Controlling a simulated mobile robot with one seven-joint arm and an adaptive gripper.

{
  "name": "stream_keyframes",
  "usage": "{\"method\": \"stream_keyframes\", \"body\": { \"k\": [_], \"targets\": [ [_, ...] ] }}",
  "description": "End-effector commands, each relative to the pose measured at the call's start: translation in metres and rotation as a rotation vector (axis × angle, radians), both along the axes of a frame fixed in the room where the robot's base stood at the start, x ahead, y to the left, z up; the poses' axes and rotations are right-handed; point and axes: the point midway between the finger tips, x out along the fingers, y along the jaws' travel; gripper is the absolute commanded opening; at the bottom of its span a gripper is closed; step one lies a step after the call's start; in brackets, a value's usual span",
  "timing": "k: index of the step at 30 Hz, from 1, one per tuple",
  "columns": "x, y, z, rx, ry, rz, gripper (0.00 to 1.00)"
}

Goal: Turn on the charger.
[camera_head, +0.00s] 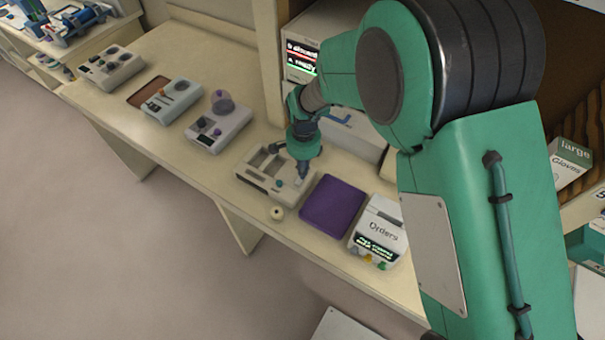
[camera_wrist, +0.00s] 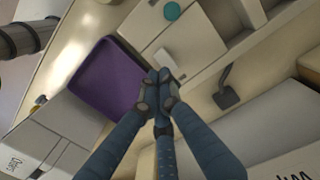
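A cream box with recessed slots (camera_head: 262,172), which I take to be the charger, sits on the bench below my gripper. In the wrist view, its top (camera_wrist: 190,40) carries a round teal button (camera_wrist: 172,11) and a small pale raised piece (camera_wrist: 163,57). My gripper (camera_wrist: 160,76) appears shut and empty, with its fingertips together just below that pale piece. I cannot tell whether they touch it. In the head view, my gripper (camera_head: 302,172) is over the box's right end, and its fingertips are hard to make out.
A purple tray (camera_head: 334,205) lies right of the box, then a white "Orders" box (camera_head: 378,229). A small round cream piece (camera_head: 277,213) is at the front edge. Several control boxes, including a grey one (camera_head: 218,128), stand left. A display unit (camera_head: 302,62) stands behind.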

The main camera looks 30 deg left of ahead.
Motion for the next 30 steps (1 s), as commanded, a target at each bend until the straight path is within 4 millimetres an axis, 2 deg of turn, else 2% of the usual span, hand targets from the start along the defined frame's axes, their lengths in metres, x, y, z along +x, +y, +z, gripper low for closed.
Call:
{"method": "stream_keyframes", "body": {
  "k": [1,9,15,21,30],
  "targets": [
    [0.001,0.001,0.013,0.003,-0.003,0.000,0.00],
    [0.004,0.002,0.061,0.006,-0.006,0.000,0.00],
    [0.005,0.003,0.090,0.006,-0.006,0.000,0.00],
    [0.005,0.002,0.104,0.006,-0.005,0.000,0.00],
    [0.005,0.002,0.106,0.005,-0.005,0.000,0.00]
  ]
}}
